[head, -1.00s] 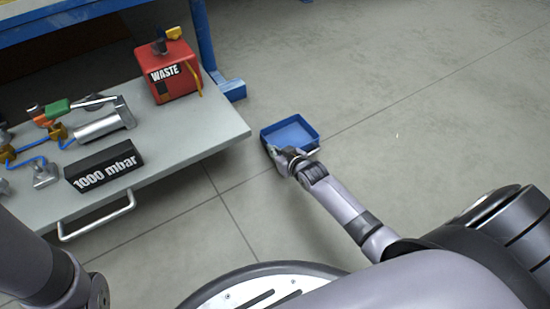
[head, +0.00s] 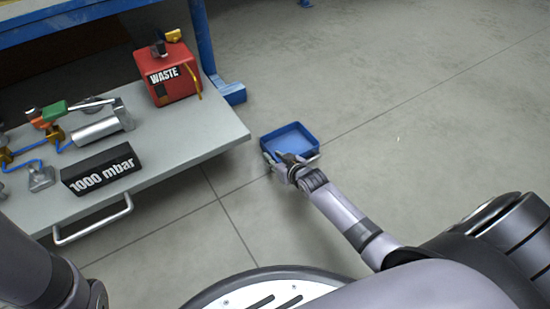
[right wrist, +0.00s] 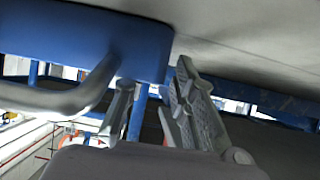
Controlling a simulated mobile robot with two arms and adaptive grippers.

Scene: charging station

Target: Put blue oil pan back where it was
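The blue oil pan (head: 289,141) is a shallow open tray on the floor, right of the grey table, and looks empty. My right gripper (head: 287,160) is at its near side. In the right wrist view, part of the blue pan (right wrist: 90,35) and its grey curved handle (right wrist: 50,97) fill the upper left. There the two fingers of my right gripper (right wrist: 155,100) are apart, with the handle beside the left finger rather than clearly between them. I cannot tell whether a finger touches the pan. My left gripper is out of view; only my left arm shows.
The grey table (head: 200,140) carries a red WASTE box (head: 172,78), a black 1000 mbar block (head: 102,168) and metal fittings with blue tubing (head: 40,140). A blue frame (head: 203,35) with its foot stands behind. The floor right of the pan is clear.

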